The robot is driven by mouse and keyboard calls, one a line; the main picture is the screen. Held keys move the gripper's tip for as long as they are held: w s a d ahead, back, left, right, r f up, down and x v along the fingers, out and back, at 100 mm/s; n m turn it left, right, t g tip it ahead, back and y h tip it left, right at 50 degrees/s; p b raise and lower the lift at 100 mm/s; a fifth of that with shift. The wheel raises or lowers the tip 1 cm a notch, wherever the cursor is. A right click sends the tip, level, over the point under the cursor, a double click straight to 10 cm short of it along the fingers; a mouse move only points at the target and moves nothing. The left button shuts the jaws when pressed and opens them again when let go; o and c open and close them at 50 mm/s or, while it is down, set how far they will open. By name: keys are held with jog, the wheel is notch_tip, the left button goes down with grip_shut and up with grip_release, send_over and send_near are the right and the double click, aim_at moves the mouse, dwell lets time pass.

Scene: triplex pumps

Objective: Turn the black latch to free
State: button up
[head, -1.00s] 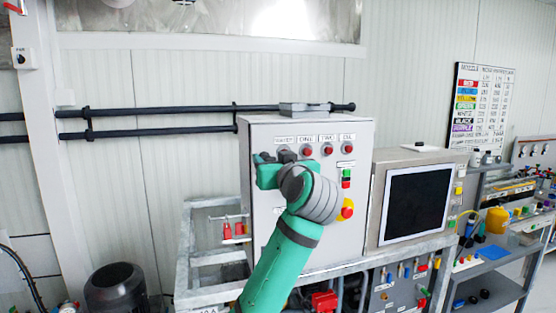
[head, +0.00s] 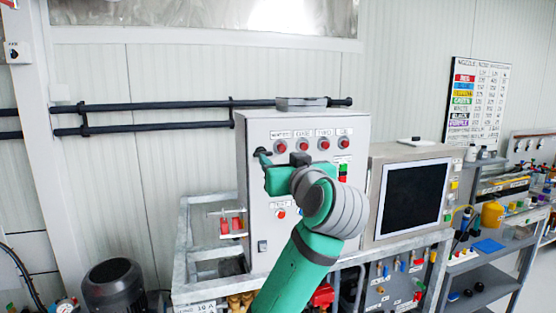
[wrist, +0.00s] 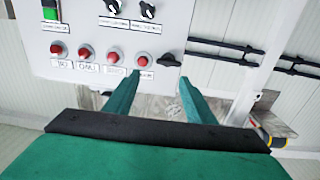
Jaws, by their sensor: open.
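The black latch (wrist: 169,60) is a small dark knob on the grey control cabinet (wrist: 105,25), beside the end of a row of red buttons in the wrist view. My gripper (wrist: 160,77) is open, with its two green fingers pointing at the cabinet. The latch shows in the gap between the fingertips and just beyond them; I cannot tell if they touch it.
Red buttons (head: 303,146) run along the cabinet top, close to my gripper. A grey box with a dark screen (head: 415,200) stands to the right. Dark pipes (head: 160,105) run along the wall. A metal frame (head: 195,290) stands below.

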jog(key=shift+v, duration=2.75)
jog(key=shift+d, duration=0.1)
jog(key=v, duration=1)
jog(key=shift+s, duration=0.4)
jog(key=shift+r, duration=0.1)
